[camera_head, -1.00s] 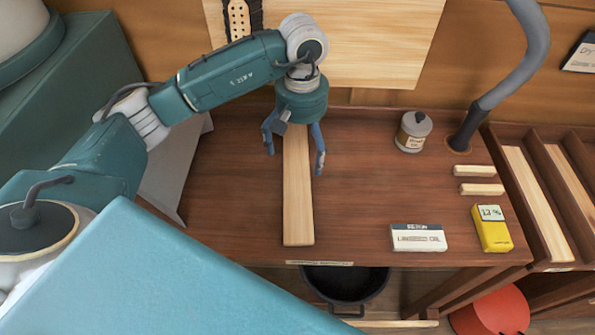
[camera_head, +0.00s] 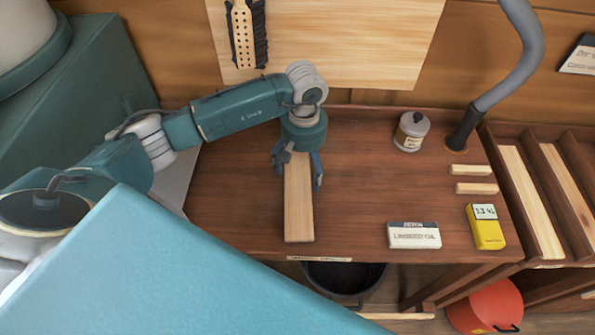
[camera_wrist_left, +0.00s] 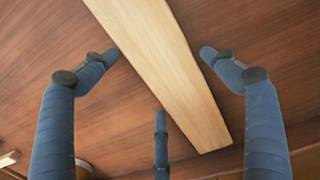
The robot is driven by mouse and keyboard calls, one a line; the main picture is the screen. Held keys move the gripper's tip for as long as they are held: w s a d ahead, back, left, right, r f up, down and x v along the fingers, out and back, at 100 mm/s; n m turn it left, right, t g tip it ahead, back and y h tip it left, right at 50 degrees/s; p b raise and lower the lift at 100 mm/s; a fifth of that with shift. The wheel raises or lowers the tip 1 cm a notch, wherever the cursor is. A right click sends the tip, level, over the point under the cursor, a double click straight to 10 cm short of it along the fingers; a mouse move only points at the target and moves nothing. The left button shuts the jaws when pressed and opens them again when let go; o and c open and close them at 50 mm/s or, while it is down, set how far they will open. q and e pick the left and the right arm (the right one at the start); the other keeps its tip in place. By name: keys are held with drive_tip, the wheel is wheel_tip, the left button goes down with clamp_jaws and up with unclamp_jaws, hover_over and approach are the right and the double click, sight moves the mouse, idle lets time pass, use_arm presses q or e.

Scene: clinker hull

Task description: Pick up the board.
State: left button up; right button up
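The board (camera_head: 299,208) is a long pale wooden plank lying flat on the brown workbench, its near end close to the front edge. It also shows in the left wrist view (camera_wrist_left: 165,65), running diagonally between my fingers. My left gripper (camera_head: 297,182) is over the far part of the board, its blue fingers spread on both sides. In the left wrist view the fingers of the left gripper (camera_wrist_left: 160,75) stand apart, with visible gaps to the board. The board's far end is hidden under the gripper in the head view. My right gripper is not in view.
On the bench (camera_head: 235,215) stand a lidded tin (camera_head: 411,131), a linseed oil box (camera_head: 413,235), a yellow meter (camera_head: 485,227) and two small wood strips (camera_head: 475,188). A grey hose (camera_head: 500,85) rises at the back right. A slotted rack (camera_head: 535,205) holds planks at right.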

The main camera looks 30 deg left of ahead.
use_arm(q)
drive_tip(key=c, duration=0.8)
drive_tip(key=shift+c, duration=0.2)
drive_tip(key=shift+r, duration=0.1)
